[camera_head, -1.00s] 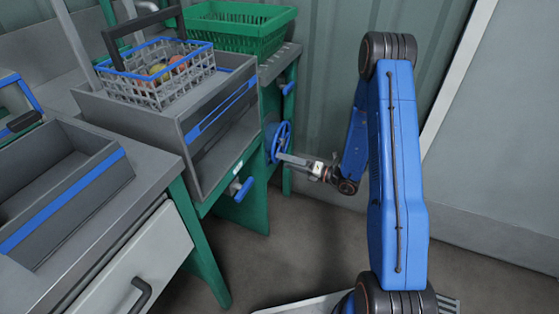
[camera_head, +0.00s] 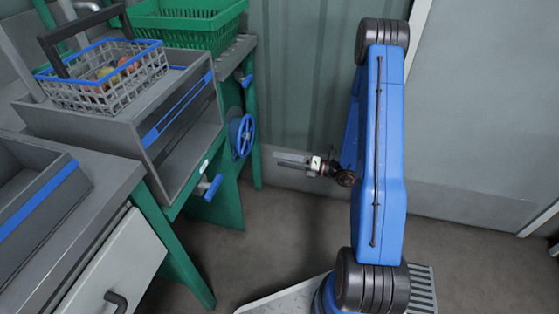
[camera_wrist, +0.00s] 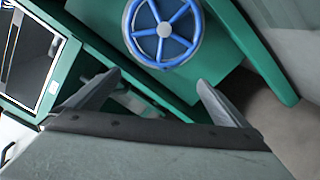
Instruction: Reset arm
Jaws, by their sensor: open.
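My blue arm (camera_head: 378,150) stands folded at the right of the head view. My gripper (camera_head: 278,160) points left toward the green bench, with clear space between it and the blue handwheel (camera_head: 242,136). In the wrist view my gripper (camera_wrist: 158,95) shows two grey fingers spread wide apart. Nothing is between them. The same blue handwheel (camera_wrist: 163,30) shows beyond the fingertips, on a green panel.
A drawer cabinet (camera_head: 120,262) is at lower left. Floor (camera_head: 235,265) between bench and arm is clear.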

